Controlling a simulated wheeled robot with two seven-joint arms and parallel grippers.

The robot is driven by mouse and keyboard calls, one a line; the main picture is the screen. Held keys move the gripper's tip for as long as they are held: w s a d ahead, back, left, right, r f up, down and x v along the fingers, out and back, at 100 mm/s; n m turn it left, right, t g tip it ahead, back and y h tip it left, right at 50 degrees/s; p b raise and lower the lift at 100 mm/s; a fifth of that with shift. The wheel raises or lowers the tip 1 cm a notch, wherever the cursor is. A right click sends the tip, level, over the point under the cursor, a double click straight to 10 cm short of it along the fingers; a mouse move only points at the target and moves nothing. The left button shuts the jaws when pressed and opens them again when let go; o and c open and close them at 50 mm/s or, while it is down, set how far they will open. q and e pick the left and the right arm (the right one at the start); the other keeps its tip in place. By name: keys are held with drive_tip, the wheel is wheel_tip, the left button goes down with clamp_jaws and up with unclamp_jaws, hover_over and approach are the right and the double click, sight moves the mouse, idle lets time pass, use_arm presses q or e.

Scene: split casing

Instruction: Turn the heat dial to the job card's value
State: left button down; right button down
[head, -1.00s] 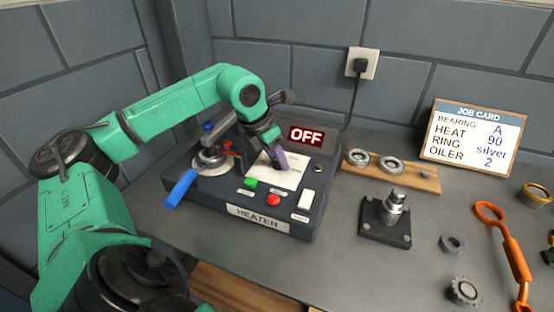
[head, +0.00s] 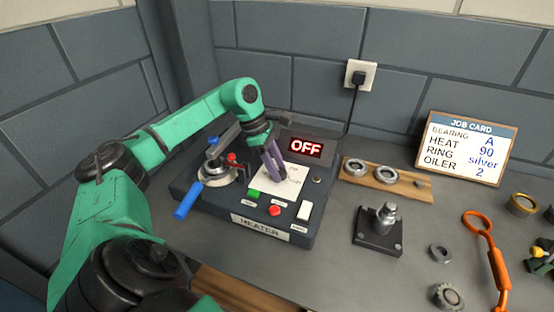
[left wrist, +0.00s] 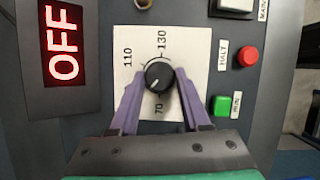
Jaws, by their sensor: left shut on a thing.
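The heat dial (left wrist: 158,76) is a black round knob on a white scale plate (left wrist: 196,50); 70, 110 and 130 are legible there. Its pale mark points to the lower left in the left wrist view, where a finger hides part of the scale. My left gripper (left wrist: 159,80) has its purple fingers on either side of the knob and is shut on it. In the head view the left gripper (head: 274,170) covers the dial. The heater's display (head: 305,148) reads OFF. The job card (head: 466,147) reads bearing A, heat 90, ring silver, oiler 2. My right gripper is not in view.
The heater (head: 262,227) has a green button (head: 253,192), a red button (head: 275,211) and a white switch (head: 304,210). A blue-handled lever (head: 185,200) stands at its left. A wooden rack with rings (head: 400,184), a black post stand (head: 380,230) and an orange tool (head: 497,265) lie to the right.

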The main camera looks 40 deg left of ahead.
use_arm(q)
drive_tip(key=m, duration=0.1)
drive_tip(key=m+g+p, duration=0.1)
drive_tip(key=m, duration=0.1)
drive_tip(key=shift+w+r+p, duration=0.15)
drive_tip(key=shift+r+p, duration=0.05)
drive_tip(key=shift+p, duration=0.1)
drive_tip(key=shift+f+m+g, duration=0.1)
drive_tip(key=shift+m+g, duration=0.2)
drive_tip(key=shift+m, duration=0.2)
drive_tip(key=shift+c, duration=1.8)
unclamp_jaws()
drive_tip(key=shift+f, duration=0.1)
drive_tip(key=shift+a, duration=0.1)
